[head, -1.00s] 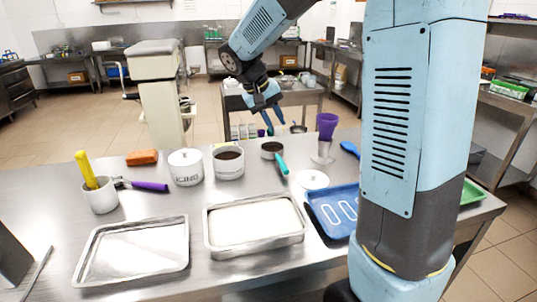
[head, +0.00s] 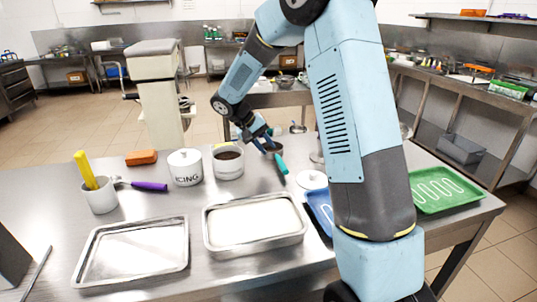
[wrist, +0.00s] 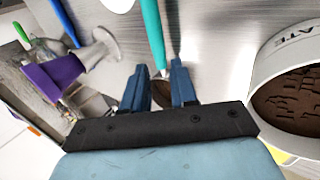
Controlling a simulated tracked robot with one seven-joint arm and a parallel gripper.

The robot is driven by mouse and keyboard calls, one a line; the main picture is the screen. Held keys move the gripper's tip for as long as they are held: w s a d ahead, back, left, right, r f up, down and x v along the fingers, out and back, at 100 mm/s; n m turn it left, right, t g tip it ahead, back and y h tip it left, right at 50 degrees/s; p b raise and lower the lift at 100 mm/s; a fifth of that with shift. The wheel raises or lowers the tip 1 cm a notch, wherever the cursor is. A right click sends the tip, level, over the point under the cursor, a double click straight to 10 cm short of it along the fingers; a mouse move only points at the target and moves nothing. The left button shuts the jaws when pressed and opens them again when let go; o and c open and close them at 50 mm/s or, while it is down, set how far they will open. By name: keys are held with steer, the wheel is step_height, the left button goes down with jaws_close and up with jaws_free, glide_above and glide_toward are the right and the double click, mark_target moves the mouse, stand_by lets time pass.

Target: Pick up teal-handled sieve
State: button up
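The teal-handled sieve lies on the steel table, its teal handle (head: 281,166) pointing toward the front; its round head (head: 276,148) is partly hidden by my gripper. My gripper (head: 268,146) is low over the head end of the sieve. In the wrist view, my gripper (wrist: 158,68) is open, its two blue fingers apart on either side of the sieve's neck. The teal handle (wrist: 153,35) runs away between them, with gaps to the fingers. The brown-filled sieve head is mostly hidden behind the fingers and palm.
A white pot of brown powder (head: 228,163) stands close left of the sieve, at right in the wrist view (wrist: 295,100). A white lid (head: 312,180) and a tray (head: 254,222) lie nearer the front.

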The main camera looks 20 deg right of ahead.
mark_target(278, 159)
steer(key=shift+x, duration=3.75)
steer(key=shift+r, duration=0.1)
jaws_close()
